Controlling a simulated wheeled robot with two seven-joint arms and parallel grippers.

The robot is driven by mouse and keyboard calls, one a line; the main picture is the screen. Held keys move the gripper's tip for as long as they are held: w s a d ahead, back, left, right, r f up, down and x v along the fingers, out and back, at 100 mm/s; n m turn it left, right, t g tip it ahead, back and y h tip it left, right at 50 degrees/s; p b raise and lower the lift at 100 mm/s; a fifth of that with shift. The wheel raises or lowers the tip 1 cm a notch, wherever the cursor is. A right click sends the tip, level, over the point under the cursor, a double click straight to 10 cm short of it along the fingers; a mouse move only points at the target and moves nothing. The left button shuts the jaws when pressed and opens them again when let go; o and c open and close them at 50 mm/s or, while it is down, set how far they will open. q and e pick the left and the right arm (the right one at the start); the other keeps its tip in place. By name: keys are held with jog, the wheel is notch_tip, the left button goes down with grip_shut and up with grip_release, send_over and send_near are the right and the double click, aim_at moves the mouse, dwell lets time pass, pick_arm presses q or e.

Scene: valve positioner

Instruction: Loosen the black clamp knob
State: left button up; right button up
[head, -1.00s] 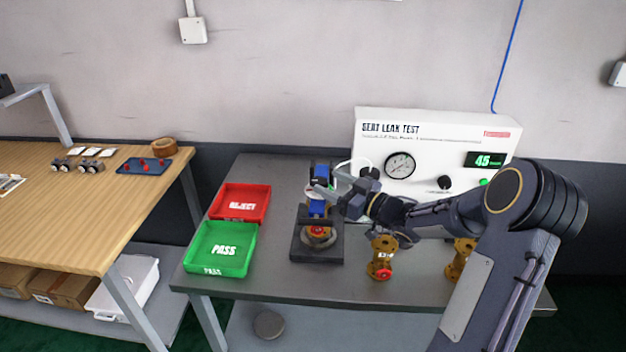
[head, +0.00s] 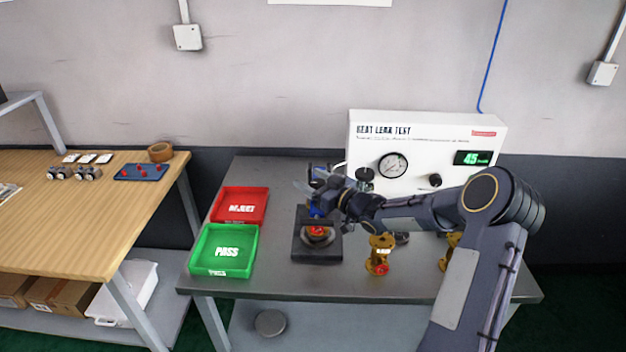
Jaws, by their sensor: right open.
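The clamp fixture has a dark square base (head: 303,252) on the grey bench, left of the middle. A brass valve with a red centre (head: 317,231) sits in it, and a blue part (head: 316,211) shows just above. A black round knob (head: 365,174) shows in front of the test panel, just right of my gripper; I cannot tell whether it is the clamp knob. My right gripper (head: 316,190) is open at the top of the fixture and hides much of it. Contact cannot be judged. My left gripper is out of view.
A green PASS tray (head: 193,262) and a red REJECT tray (head: 214,208) lie left of the fixture. A brass valve (head: 378,254) stands to its right, another (head: 447,252) partly behind my arm. The white seat leak test panel (head: 440,126) stands behind.

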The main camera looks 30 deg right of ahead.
jog(key=c, duration=1)
jog(key=shift+o, duration=0.2)
